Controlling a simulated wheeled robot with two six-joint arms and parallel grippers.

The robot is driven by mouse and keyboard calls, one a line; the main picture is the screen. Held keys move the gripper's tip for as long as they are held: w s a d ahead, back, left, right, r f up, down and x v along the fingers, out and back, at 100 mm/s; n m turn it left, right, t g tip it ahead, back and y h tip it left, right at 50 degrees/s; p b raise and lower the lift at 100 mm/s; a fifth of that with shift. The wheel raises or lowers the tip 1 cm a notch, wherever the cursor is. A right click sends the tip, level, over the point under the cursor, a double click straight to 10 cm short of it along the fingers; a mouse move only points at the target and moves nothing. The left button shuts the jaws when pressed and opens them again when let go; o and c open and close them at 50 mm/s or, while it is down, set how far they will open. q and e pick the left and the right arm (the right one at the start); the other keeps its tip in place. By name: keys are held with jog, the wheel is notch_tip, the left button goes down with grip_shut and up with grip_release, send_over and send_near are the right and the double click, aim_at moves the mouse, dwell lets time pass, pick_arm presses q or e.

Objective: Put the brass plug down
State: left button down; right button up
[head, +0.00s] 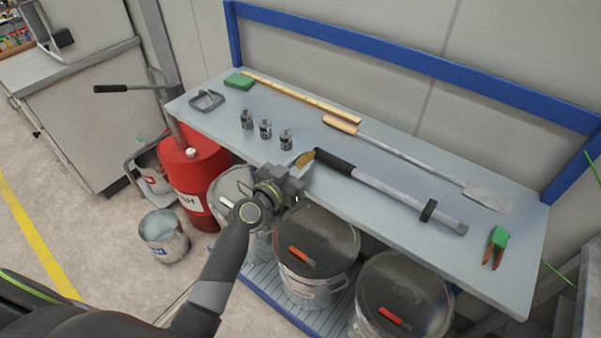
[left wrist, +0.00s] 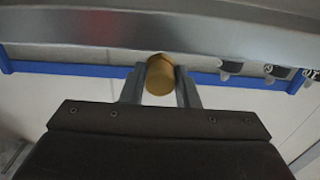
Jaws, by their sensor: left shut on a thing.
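The brass plug (head: 305,158) is a small gold-brown cylinder at the front edge of the grey workbench (head: 222,122). My left gripper (head: 299,163) is shut on it. In the left wrist view the plug (left wrist: 159,76) sits between the two grey fingers of my left gripper (left wrist: 160,88), with its far end close to the bench edge (left wrist: 90,32). I cannot tell whether it touches the bench. My arm and gripper hide part of the front edge. My right gripper is not in view.
A long black-handled tool (head: 392,191) lies just right of the plug, with a wood-handled scraper (head: 410,158) behind it. Several small dark weights or bottles (head: 265,128) stand to its left. Lidded pots (head: 318,240) stand below the bench. A red drum (head: 195,180) is at left.

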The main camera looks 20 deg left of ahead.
pick_arm(q)
notch_tip(320, 180, down, 2)
jog(key=shift+f+b, duration=0.1)
jog(key=shift+b, duration=0.2)
jog(key=shift+f, duration=0.2)
jog(key=c, duration=1.1)
grip_release()
jog(key=shift+r, duration=0.1)
